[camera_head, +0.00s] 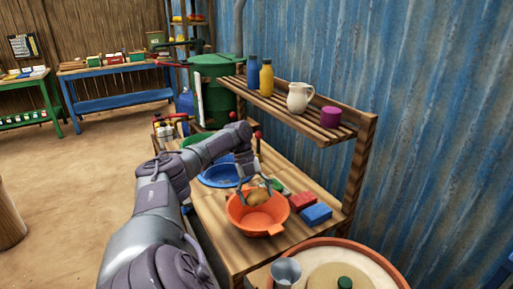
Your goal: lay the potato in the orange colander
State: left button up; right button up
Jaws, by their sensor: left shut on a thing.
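The orange colander (257,219) stands on the wooden table near its front edge. The brown potato (259,197) shows at the colander's far inner side. My left gripper (256,188) reaches down over the colander and is shut on the potato. I cannot tell whether the potato touches the colander's inside. The gripper's fingers hide part of it. My right gripper is not in view.
A blue basin (222,174) stands behind the colander. Red (302,201) and blue blocks (317,213) lie close to its right. A slatted shelf (285,107) above holds bottles, a cream jug (299,97) and a purple pot (331,116).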

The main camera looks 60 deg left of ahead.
pick_arm(q)
jog(key=b, duration=0.3)
send_over(256, 223)
jog(key=shift+d+f, duration=0.1)
jog(key=shift+f, duration=2.15)
jog(key=shift+f+b, duration=1.7)
jog(key=shift+f, duration=0.85)
jog(key=o, duration=1.2)
